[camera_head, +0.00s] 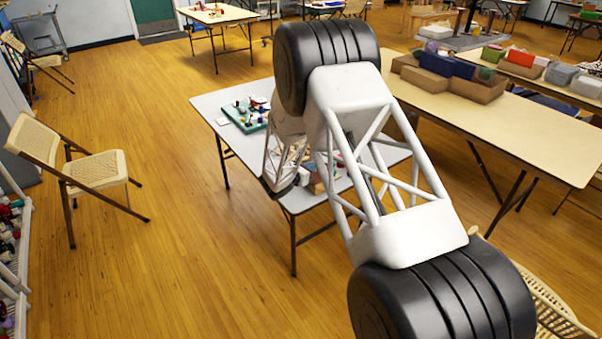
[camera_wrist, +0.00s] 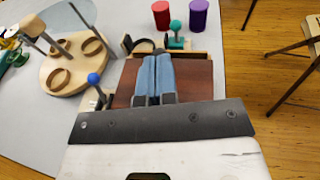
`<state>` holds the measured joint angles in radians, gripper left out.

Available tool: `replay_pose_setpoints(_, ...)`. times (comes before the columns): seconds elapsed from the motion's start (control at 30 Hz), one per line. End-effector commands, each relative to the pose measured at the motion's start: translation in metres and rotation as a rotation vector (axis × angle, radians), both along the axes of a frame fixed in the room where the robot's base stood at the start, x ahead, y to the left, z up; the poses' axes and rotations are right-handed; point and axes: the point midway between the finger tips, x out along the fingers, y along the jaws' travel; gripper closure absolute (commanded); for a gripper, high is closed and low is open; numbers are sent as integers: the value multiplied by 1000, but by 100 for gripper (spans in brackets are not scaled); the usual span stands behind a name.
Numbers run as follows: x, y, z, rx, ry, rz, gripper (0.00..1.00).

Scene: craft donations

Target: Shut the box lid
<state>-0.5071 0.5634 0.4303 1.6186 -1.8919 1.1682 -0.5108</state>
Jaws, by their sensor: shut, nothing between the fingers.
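In the wrist view, my gripper (camera_wrist: 156,62) is shut, its two blue-grey fingers together with nothing between them. It is over a reddish-brown flat panel (camera_wrist: 193,82) with a pale wooden edge at its far side, which looks like the box. My fingers and the gripper body hide its middle and near side. I cannot tell whether the fingers touch it, or how far the lid is open. In the head view, my arm hides most of the worktable (camera_head: 226,104), and the box cannot be made out clearly.
Beside the box, a blue-knobbed piece (camera_wrist: 94,79) stands left and a green-knobbed piece (camera_wrist: 176,34) beyond. Red (camera_wrist: 161,14) and purple (camera_wrist: 198,14) cylinders stand farther back. A round wooden board (camera_wrist: 75,62) with rings lies left. A folding chair (camera_head: 92,168) is on the floor.

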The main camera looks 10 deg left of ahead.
Motion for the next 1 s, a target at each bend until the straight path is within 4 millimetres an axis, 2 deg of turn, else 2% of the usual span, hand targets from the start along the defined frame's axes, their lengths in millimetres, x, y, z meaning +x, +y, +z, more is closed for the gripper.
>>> replay_pose_setpoints(0.2, 12, -12, 0, 1, 0, -1, 100)
replay_pose_setpoints(0.63, 14, -14, 2, 2, -3, -4, 100)
replay_pose_setpoints(0.83, 4, -7, 5, 3, -4, -3, 100)
replay_pose_setpoints(1.0, -14, 7, 7, 0, -1, 3, 100)
